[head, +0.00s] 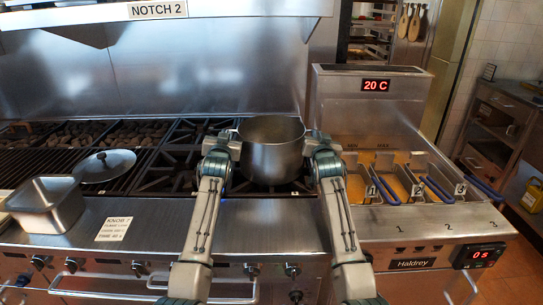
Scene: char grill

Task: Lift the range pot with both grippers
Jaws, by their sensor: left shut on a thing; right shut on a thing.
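The range pot (272,158) is a steel pot in the middle of the head view, upright over the black burner grates at the right end of the range. I cannot tell whether its base touches the grate. My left gripper (232,142) is shut on the pot's left side, at the handle. My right gripper (311,142) is shut on the pot's right side, at the handle. The fingers hide both handles. The pot's inside looks empty.
A fryer (370,110) with several baskets stands close on the right. A round lid (104,166) lies on the grill at left. Open grates (170,170) lie left of the pot.

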